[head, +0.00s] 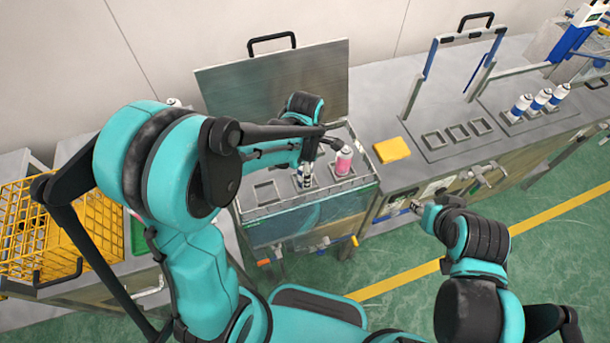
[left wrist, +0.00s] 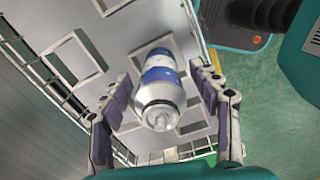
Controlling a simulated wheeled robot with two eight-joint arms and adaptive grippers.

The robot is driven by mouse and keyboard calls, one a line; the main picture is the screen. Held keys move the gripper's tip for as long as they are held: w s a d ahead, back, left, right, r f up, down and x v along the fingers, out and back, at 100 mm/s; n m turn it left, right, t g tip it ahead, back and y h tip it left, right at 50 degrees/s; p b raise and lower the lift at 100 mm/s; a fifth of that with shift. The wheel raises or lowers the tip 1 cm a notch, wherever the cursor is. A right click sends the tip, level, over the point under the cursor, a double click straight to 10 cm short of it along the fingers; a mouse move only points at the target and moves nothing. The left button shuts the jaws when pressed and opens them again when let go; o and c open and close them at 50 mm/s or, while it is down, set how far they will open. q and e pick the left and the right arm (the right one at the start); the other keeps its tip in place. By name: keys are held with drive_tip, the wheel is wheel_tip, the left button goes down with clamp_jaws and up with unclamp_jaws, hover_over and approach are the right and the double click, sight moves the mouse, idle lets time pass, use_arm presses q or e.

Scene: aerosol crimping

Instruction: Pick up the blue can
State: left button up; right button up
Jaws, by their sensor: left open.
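The blue can (left wrist: 160,75), white with a blue band and a nozzle on top, stands in a square slot of the metal tray in the left wrist view. My left gripper (left wrist: 162,98) is open, with one purple-padded finger on each side of the can and visible gaps to it. In the head view my left gripper (head: 306,175) points down into the tray (head: 252,213), and the can is mostly hidden by the fingers. My right gripper (head: 418,208) is low in front of the workbench, and its finger opening is too small to make out.
A pink can (head: 343,160) stands close to the right of my left gripper. A raised metal lid (head: 275,85) is behind the tray. A yellow block (head: 392,150) lies on the bench. Several blue-and-white cans (head: 539,99) stand at the right. A yellow crate (head: 40,228) is at the left.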

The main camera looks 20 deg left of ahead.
use_arm(q)
drive_tip(key=c, duration=1.3)
drive_tip(key=shift+c, duration=0.2)
drive_tip(key=shift+r, duration=0.45)
drive_tip(key=r+p, duration=0.1)
drive_tip(key=r, duration=0.3)
drive_tip(key=shift+s+d+p, duration=0.15)
drive_tip(key=shift+d+p, duration=0.05)
drive_tip(key=shift+p, duration=0.15)
drive_tip(key=s+d+r+p, duration=0.2)
drive_tip(key=s+d+r, duration=0.4)
drive_tip(key=s+d, duration=0.1)
drive_tip(key=shift+d, duration=0.8)
